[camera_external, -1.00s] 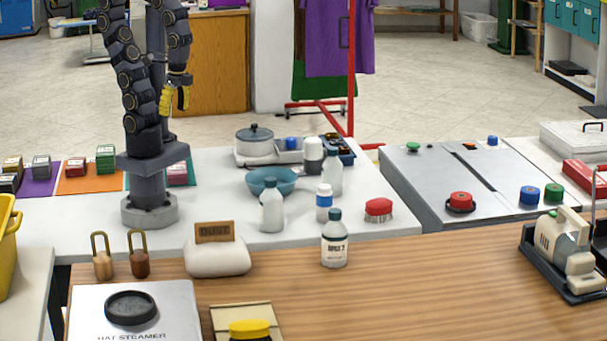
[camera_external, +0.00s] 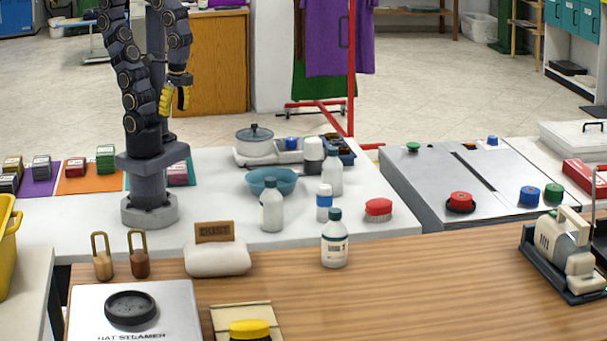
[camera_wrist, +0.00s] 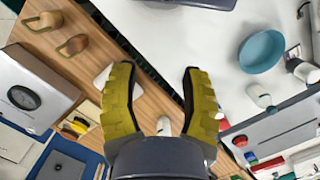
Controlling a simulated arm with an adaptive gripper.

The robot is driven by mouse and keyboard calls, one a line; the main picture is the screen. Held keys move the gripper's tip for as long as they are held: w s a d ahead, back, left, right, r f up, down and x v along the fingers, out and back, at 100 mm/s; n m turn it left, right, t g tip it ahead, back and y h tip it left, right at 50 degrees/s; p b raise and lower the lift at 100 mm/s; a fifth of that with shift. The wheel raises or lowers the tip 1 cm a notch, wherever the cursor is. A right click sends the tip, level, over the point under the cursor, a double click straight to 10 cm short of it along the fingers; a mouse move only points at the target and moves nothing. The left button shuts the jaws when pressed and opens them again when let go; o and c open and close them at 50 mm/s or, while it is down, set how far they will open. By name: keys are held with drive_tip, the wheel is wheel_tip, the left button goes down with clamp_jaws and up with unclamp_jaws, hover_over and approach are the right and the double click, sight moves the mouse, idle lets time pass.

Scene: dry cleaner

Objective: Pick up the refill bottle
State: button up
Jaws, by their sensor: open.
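Several white bottles stand on the tables, and the label lettering is too small for me to tell surely which is the refill bottle. A labelled bottle with a dark teal cap (camera_external: 334,243) stands upright on the wooden counter. Two similar bottles stand on the white table, one in front (camera_external: 271,208) and one behind (camera_external: 332,176). A smaller white bottle with a blue band (camera_external: 324,204) stands between them. My gripper (camera_external: 175,103) is raised well above the white table, apart from all bottles. Its yellow fingers (camera_wrist: 159,70) are open and empty in the wrist view.
A white block with a brown sign (camera_external: 217,259) sits left of the labelled bottle. Bare wooden counter (camera_external: 430,275) lies to its right.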

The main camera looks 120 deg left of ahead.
drive_tip(key=o, duration=0.3)
drive_tip(key=m+g+y, duration=0.3)
drive_tip(key=m+y, duration=0.8)
drive_tip(key=y, duration=0.5)
hover_over(267, 183)
drive_tip(key=s+a, duration=0.1)
drive_tip(key=s, duration=0.3)
wheel_tip(267, 183, down, 11)
drive_tip(key=w+f+m+t, duration=0.1)
drive_tip(key=f+m+t, duration=0.1)
drive_tip(key=w+d+f+m+t+y, duration=0.1)
drive_tip(key=f+m+t, duration=0.1)
drive_tip(key=f+m, duration=0.1)
drive_tip(key=w+d+f+m+t+y, duration=0.1)
drive_tip(key=f+m+t, duration=0.1)
drive_tip(key=f, duration=0.1)
drive_tip(key=shift+w+d+m, duration=0.2)
drive_tip(key=shift+w+m, duration=0.1)
drive_tip(key=shift+w+f, duration=0.1)
drive_tip(key=shift+f, duration=0.1)
drive_tip(key=shift+w+a, duration=0.2)
drive_tip(key=shift+a, duration=2.2)
